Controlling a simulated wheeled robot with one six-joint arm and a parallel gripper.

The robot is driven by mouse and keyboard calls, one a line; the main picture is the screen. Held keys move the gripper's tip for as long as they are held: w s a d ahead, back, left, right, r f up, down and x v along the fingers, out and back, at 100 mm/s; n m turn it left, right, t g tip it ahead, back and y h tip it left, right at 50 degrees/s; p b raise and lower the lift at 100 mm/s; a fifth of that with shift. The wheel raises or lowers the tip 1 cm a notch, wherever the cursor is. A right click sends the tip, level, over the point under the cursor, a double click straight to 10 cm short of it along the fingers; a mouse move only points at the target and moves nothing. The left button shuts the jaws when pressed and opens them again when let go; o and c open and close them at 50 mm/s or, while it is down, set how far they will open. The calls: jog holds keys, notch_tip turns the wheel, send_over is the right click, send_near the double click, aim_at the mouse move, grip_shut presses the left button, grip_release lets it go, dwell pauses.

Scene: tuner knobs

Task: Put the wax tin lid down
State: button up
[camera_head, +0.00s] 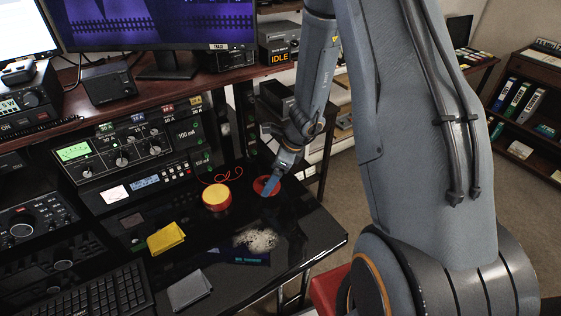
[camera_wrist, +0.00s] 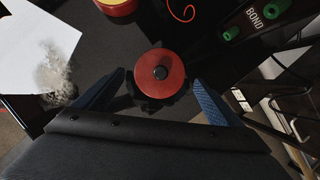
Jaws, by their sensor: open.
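The wax tin lid (camera_head: 263,188) is a red disc near the back right edge of the black desk. In the wrist view the lid (camera_wrist: 160,61) shows a black knob at its centre and a dark, uneven shape around its lower rim. My gripper (camera_head: 274,181) is right over the lid. In the wrist view my gripper (camera_wrist: 159,82) is open, with one blue finger on each side of the lid and gaps between. The open wax tin (camera_head: 216,198), red with a yellow top, stands left of the lid; part of it shows in the wrist view (camera_wrist: 117,7).
A red wire (camera_head: 222,176) curls behind the tin. A yellow cloth (camera_head: 166,238), a grey pad (camera_head: 189,290) and a pale fuzzy clump (camera_head: 257,240) lie on the desk. Radio equipment (camera_head: 130,150) stands at the left. The desk's right edge is close to the lid.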

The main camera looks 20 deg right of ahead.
jog(key=v, duration=1)
jog(key=s+a+r+n+h, duration=0.1)
jog(key=s+r+n, duration=0.2)
jog(key=s+n, duration=0.2)
jog(key=s+a+r+n+h, duration=0.1)
jog(key=s+n, duration=0.4)
jog(key=n, duration=0.6)
jog(key=s+a+r+n+g+h, duration=0.1)
jog(key=s+a+r+n, duration=0.1)
jog(key=s+r+n, duration=0.3)
jog(key=n, duration=0.3)
jog(key=shift+s+a+r+n+h, duration=0.25)
jog(key=shift+a+n+h, duration=0.05)
jog(key=shift+a+n, duration=0.1)
